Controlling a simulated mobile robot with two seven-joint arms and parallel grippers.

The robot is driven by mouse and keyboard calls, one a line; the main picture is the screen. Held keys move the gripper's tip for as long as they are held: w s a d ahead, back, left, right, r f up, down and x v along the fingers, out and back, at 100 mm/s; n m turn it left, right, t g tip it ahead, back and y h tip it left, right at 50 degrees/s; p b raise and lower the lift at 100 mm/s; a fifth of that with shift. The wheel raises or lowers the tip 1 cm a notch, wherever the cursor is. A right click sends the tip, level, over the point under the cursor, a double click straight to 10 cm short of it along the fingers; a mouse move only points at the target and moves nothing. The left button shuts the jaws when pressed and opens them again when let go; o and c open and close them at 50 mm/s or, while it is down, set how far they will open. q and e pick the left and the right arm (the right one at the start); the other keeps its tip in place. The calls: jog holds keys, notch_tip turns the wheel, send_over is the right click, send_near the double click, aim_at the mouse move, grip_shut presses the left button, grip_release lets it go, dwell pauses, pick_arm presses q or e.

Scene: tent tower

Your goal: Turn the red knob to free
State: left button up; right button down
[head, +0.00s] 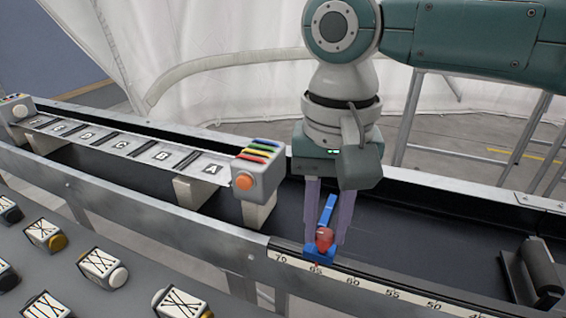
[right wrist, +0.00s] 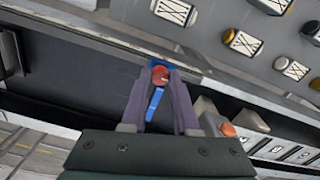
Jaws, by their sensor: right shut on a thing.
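The red knob (head: 324,239) sits on a small blue slider block (head: 320,254) on the front rail, over the scale near the 65 mark. A blue bar (head: 328,209) runs from it across the dark trough. My right gripper (head: 325,238) points down at the rail, its two purple fingers closed on the sides of the red knob. In the right wrist view the knob (right wrist: 159,75) shows between the fingertips (right wrist: 160,75), with the blue bar (right wrist: 155,103) below it. The knob's exact turn is hard to read. My left gripper is not in view.
A box with coloured stripes and an orange button (head: 245,181) stands left of my gripper, beside a row of lettered plates (head: 150,153). Marked blocks (head: 102,266) lie on the grey surface at front left. A dark roller (head: 541,268) stands at the right. The trough between is clear.

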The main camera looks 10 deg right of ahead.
aim_at(324, 234)
jog(key=n+p, duration=0.1)
jog(key=p, duration=0.1)
jog(key=n+p, duration=0.1)
jog(key=shift+s+r+p, duration=0.1)
jog(key=shift+r+p, duration=0.2)
jog(key=shift+p, duration=0.05)
jog(key=n, duration=0.1)
jog(key=n+p, duration=0.1)
jog(key=n, duration=0.2)
jog(key=shift+f, duration=0.25)
jog(key=shift+n+p, duration=0.4)
jog(key=shift+n, duration=0.7)
jog(key=c, duration=0.7)
grip_release()
notch_tip(324, 234, up, 10)
jog(key=shift+f+p, duration=0.1)
jog(key=shift+p, duration=0.85)
